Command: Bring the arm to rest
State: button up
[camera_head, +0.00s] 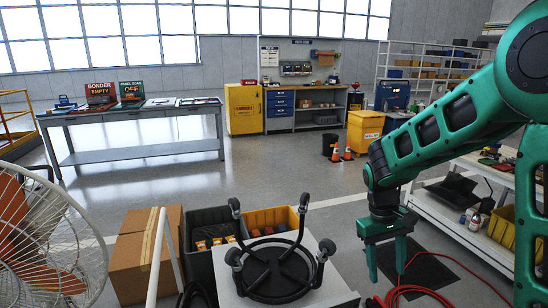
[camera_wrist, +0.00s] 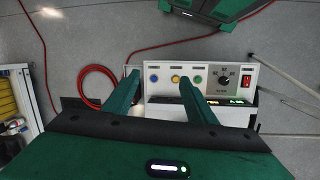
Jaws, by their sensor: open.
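My green arm reaches in from the right in the head view and bends down at the wrist. My gripper (camera_head: 386,262) hangs with its fingers pointing down, over the floor to the right of the black wheeled stand. The two fingers are apart with nothing between them. In the wrist view my gripper (camera_wrist: 155,90) also shows open. Beyond its fingertips is a white control panel (camera_wrist: 205,78) with coloured buttons, a dial and a red switch. The fingers overlap part of the panel; I cannot tell whether they touch it.
A black stand with upturned legs (camera_head: 278,268) sits on a grey top at front centre. A fan (camera_head: 45,240) and cardboard box (camera_head: 145,250) are at left. A shelved bench (camera_head: 470,235) stands at right. A red hose (camera_head: 405,292) lies on the floor. The mid floor is open.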

jog(key=s+d+r+m+t+y, duration=0.1)
jog(key=s+d+r+m, duration=0.1)
jog(key=s+d+r, duration=0.3)
jog(key=s+d+r+m, duration=0.2)
jog(key=s+d, duration=0.3)
jog(key=s, duration=0.3)
jog(key=s+d+r+m+y, duration=0.1)
jog(key=s+m, duration=0.3)
jog(key=s, duration=0.8)
jog(key=shift+s+d+t, duration=0.2)
jog(key=shift+d+t, duration=0.2)
jog(key=shift+w+f, duration=0.25)
jog(key=shift+w, duration=0.4)
